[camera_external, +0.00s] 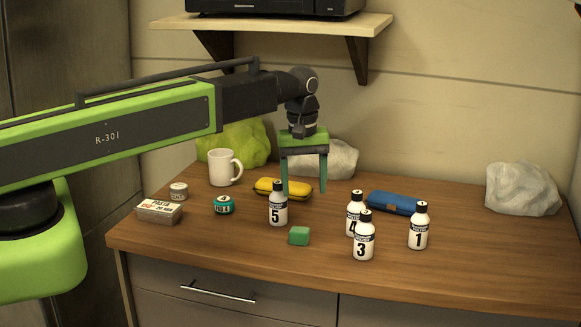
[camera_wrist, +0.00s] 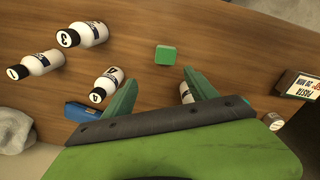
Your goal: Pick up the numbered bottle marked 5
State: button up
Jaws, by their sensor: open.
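The bottle marked 5 (camera_external: 278,208) is white with a black cap and stands upright on the wooden counter. In the external view my gripper (camera_external: 304,190) is open above the counter, pointing down, with its left fingertip just above and beside this bottle's cap. Nothing is between the fingers. In the wrist view my gripper (camera_wrist: 160,78) shows both green fingers spread apart. A white bottle, apparently the 5 (camera_wrist: 186,94), is mostly hidden behind the right finger there; its number is not visible.
Bottles 4 (camera_external: 354,214), 3 (camera_external: 364,240) and 1 (camera_external: 418,228) stand to the right. A green block (camera_external: 299,236) lies in front. A yellow case (camera_external: 283,189), blue case (camera_external: 393,203) and white mug (camera_external: 223,168) are behind. A shelf (camera_external: 270,24) hangs above. The right front counter is clear.

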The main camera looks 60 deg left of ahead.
jog(key=a+r+n+p, duration=0.1)
jog(key=a+r, duration=0.1)
jog(key=a, duration=0.1)
jog(key=a+r+n+p, duration=0.1)
jog(key=a+r, duration=0.1)
jog(key=a, duration=0.2)
jog(key=s+a+r+n+p, duration=0.1)
jog(key=a+r, duration=0.1)
jog(key=a, duration=0.2)
jog(key=shift+s+n, duration=0.1)
jog(key=shift+n, duration=0.3)
jog(key=b, duration=1.2)
send_near(278, 209)
jog(key=f, duration=0.2)
jog(key=w+a+f, duration=0.1)
jog(key=f, duration=0.1)
jog(key=a+f, duration=0.1)
jog(key=shift+w+f, duration=0.2)
jog(key=shift+f, duration=0.2)
notch_tip(278, 209, down, 6)
jog(key=b, duration=0.5)
jog(key=shift+a+r+b, duration=0.1)
jog(key=shift+b, duration=0.2)
jog(key=shift+r, duration=0.2)
grip_shut()
